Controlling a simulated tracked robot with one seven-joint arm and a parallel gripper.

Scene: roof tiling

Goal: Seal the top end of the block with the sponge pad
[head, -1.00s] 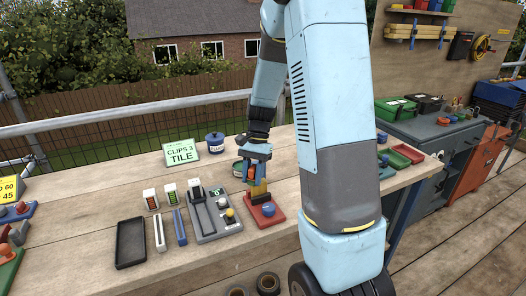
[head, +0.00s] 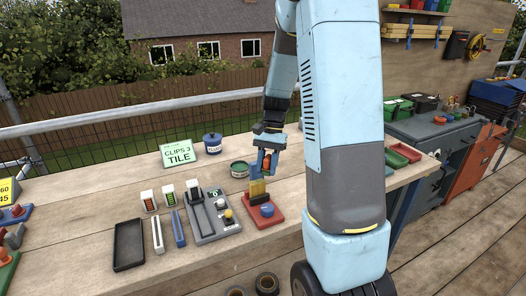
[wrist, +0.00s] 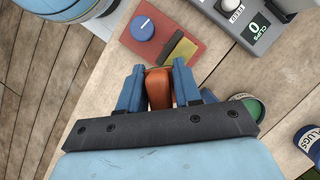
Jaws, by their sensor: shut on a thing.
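My gripper (head: 267,163) is shut on an orange-brown piece, which I take for the sponge pad's handle (wrist: 158,88). The pad's face is hidden from both views. A yellow block (head: 257,188) stands upright on a red base (head: 263,219) beside a dark bar and a blue knob (head: 267,210). The block also shows in the wrist view (wrist: 183,50), just beyond my fingertips. In the head view, my gripper is above the block and slightly right; I cannot tell whether the pad touches its top end.
An open green tin (head: 239,169) stands behind the red base, with a blue tin (head: 212,143) farther back. A grey device (head: 209,216) is left of the base. A black tray (head: 129,244) lies at the front left. A sign (head: 178,153) stands behind.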

